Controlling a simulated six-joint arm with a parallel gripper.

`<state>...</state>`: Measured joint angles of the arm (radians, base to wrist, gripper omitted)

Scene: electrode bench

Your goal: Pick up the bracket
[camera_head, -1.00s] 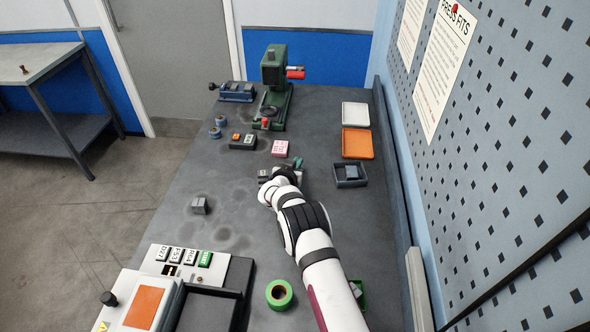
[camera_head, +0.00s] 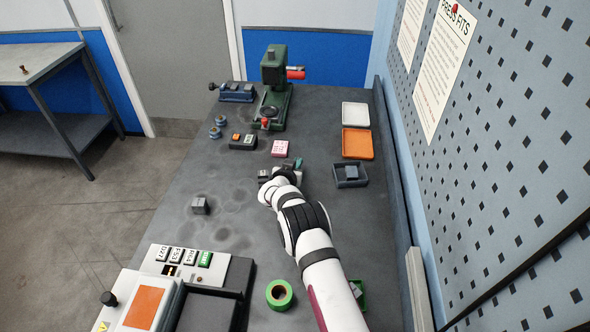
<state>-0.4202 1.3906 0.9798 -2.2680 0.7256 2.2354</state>
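My gripper (camera_head: 280,174) is low over the middle of the dark bench (camera_head: 235,225), pointing away from the camera. My own arm and wrist cover much of it, so its fingers and anything between them do not show clearly. A small grey angular piece (camera_head: 200,205) lies alone on the bench to the left of my gripper, apart from it. Another grey piece (camera_head: 351,172) sits in a dark tray (camera_head: 351,184) to the right. I cannot tell which of these, if either, is the bracket.
A green press (camera_head: 274,90) stands at the back. A white tray (camera_head: 355,115) and an orange tray (camera_head: 357,144) line the right side. A pink block (camera_head: 280,148) lies just beyond my gripper. A green tape roll (camera_head: 279,294) and a control box (camera_head: 150,300) are in front.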

